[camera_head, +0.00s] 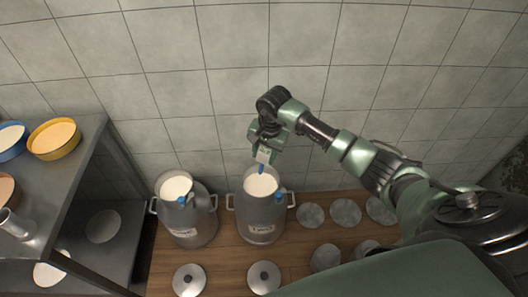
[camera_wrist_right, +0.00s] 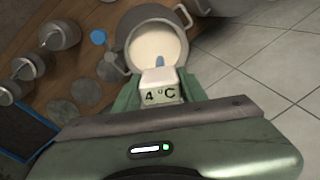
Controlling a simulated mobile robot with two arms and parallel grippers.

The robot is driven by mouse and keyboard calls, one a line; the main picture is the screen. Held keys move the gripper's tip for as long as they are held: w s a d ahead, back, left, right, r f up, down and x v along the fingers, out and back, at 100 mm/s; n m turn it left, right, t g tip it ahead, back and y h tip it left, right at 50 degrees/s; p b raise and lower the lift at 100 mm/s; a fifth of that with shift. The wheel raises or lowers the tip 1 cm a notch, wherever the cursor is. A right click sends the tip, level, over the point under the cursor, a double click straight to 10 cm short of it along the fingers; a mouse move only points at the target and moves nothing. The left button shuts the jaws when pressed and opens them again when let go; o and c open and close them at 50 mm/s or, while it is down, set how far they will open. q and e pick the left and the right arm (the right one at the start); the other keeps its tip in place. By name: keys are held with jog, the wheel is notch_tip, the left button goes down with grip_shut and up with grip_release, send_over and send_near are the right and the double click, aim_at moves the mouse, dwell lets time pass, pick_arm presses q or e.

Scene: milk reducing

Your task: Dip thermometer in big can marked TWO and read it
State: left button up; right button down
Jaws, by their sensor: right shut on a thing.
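My right gripper (camera_head: 262,145) is shut on the thermometer (camera_head: 263,157), a white block with a blue probe. In the right wrist view my right gripper (camera_wrist_right: 157,98) holds the thermometer (camera_wrist_right: 160,84), and its display reads 4 °C. The blue probe points down at the white milk in the open mouth of a big grey can (camera_head: 262,213); it also shows in the wrist view (camera_wrist_right: 122,52). I cannot tell whether the tip touches the milk. The can's label is small, possibly TWO. My left gripper is not in view.
A second open milk can (camera_head: 186,221) stands to the left. Round grey discs (camera_head: 346,212) lie to the right. A dark shelf (camera_head: 85,150) with a yellow bowl (camera_head: 54,138) stands at left; a tiled wall is behind.

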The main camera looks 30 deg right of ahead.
notch_tip(320, 180, down, 3)
jog(key=shift+f+b, duration=0.1)
jog(key=shift+b, duration=0.8)
notch_tip(320, 180, down, 8)
jog(key=b, duration=0.7)
jog(key=shift+r, duration=0.2)
dwell(0.8)
jog(key=shift+r+p, duration=2.85)
jog(key=shift+r, duration=2.3)
